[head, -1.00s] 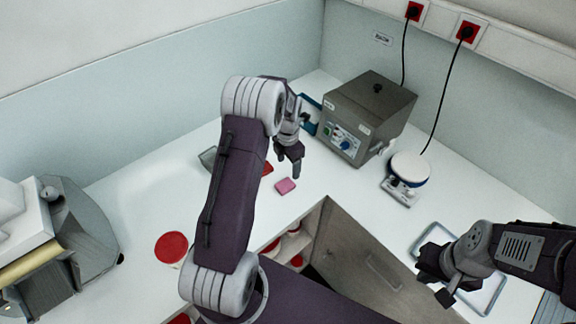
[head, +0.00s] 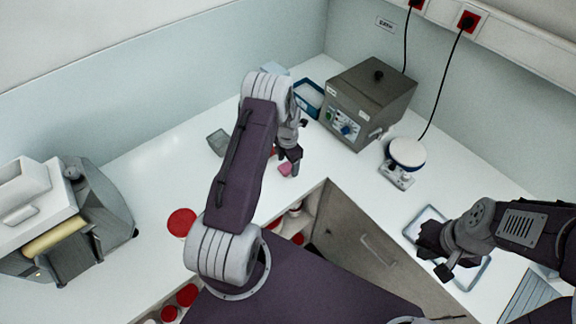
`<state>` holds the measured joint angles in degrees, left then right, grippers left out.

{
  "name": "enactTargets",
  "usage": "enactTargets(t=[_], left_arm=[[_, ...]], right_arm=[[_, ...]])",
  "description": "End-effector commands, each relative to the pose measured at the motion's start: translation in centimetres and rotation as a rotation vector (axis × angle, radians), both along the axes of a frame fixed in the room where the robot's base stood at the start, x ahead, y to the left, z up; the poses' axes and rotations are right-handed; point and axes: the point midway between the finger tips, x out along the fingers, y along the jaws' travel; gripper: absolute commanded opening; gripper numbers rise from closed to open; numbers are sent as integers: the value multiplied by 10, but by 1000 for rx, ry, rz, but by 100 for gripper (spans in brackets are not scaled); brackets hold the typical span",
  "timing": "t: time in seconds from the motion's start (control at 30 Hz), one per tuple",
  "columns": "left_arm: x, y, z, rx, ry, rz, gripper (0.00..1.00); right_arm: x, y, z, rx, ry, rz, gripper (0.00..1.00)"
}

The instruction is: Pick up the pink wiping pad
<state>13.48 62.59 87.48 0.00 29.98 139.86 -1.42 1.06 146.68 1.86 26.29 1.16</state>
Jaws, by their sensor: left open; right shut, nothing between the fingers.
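The pink wiping pad (head: 285,170) lies on the white counter near its inner corner. It is partly covered by my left gripper (head: 288,168). My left gripper is open and points down just over the pad; I cannot tell whether its fingers touch it. My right gripper (head: 437,264) is shut and empty, over a metal-rimmed tray (head: 409,226) at the right.
A grey box-shaped device (head: 370,100) stands behind the pad, with a small scale-like device (head: 406,158) to its right. A red-lidded tub (head: 181,222) is at the left. The counter edge is close to the pad.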

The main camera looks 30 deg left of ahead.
Motion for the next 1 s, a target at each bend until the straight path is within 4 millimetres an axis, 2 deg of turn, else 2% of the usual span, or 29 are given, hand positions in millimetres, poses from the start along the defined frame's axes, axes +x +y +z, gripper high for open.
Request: enactTargets(t=[0.1, 0.3, 0.33, 0.5, 0.57, 0.87, 1.0], left_arm=[[0, 0, -12, 0, 0, 0, 71], [0, 0, -14, 0, -1, 0, 71], [0, 0, -14, 0, -1, 0, 68], [0, 0, -14, 0, -1, 0, 21], [0, 0, -14, 0, -1, 0, 7], [1, 0, -12, 0, -2, 0, 7], [1, 0, 1, 1, -5, 0, 7]], right_arm=[[0, 0, 5, 0, 0, 0, 0], [0, 0, 3, 0, 0, 0, 0], [0, 0, 3, 0, 0, 0, 0], [0, 0, 3, 0, 0, 0, 0], [0, 0, 3, 0, 0, 0, 0], [0, 0, 1, 0, 0, 0, 0], [0, 0, -6, 0, 0, 0, 0]])
